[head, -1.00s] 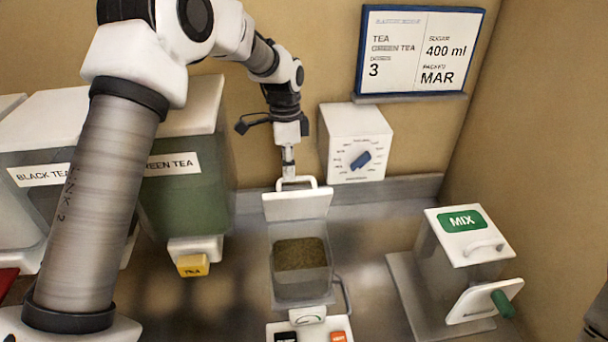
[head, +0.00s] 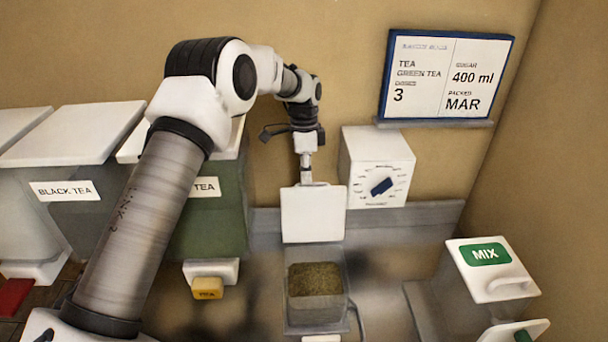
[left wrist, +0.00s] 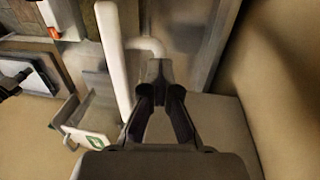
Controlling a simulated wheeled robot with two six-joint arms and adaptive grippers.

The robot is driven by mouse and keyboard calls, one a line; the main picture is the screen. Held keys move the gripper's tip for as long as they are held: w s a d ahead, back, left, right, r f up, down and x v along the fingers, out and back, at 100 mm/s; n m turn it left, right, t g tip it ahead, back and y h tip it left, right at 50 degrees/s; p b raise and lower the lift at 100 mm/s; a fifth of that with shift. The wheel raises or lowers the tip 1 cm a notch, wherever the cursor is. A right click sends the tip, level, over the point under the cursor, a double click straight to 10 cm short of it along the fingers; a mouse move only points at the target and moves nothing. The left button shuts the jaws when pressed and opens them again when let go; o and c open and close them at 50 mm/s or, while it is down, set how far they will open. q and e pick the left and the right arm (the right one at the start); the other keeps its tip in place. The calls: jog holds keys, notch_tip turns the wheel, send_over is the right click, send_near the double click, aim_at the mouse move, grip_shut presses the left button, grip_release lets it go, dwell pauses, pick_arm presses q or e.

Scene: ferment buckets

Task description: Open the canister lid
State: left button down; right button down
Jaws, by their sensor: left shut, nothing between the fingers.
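The clear canister (head: 317,312) stands on the counter with greenish-brown tea (head: 315,278) inside. Its white lid (head: 313,215) stands raised, roughly upright, at the back of the canister, so the top is open. My left gripper (head: 306,182) is shut and empty at the lid's upper edge, its tips partly hidden behind it. In the left wrist view the lid shows edge-on (left wrist: 114,62), with its handle (left wrist: 150,46) close to the shut fingertips (left wrist: 160,68). I cannot tell whether they touch. My right gripper is not in view.
A green tea dispenser (head: 215,225) with a yellow tab (head: 207,288) and a black tea bin (head: 75,215) stand left. A white dial box (head: 372,165) is behind right. A MIX box (head: 490,268) stands at right. A sign (head: 447,75) hangs on the wall.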

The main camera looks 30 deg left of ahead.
aim_at(307, 188)
pick_arm(q)
jog(key=f, duration=0.1)
jog(key=s+f, duration=0.1)
jog(key=f, duration=0.1)
jog(key=shift+s+d+g, duration=0.3)
jog(key=shift+g, duration=0.1)
jog(key=c, duration=1.2)
grip_release()
jog(key=shift+d+r, duration=0.1)
jog(key=shift+d, duration=0.05)
jog(key=shift+w+d, duration=0.1)
jog(key=shift+w, duration=0.05)
jog(key=shift+w+f, duration=0.2)
jog(key=shift+w, duration=0.4)
jog(key=shift+s+a+r, duration=0.1)
jog(key=shift+a+r, duration=0.2)
jog(key=shift+r, duration=0.15)
jog(key=v, duration=1.1)
jog(key=shift+w, duration=0.3)
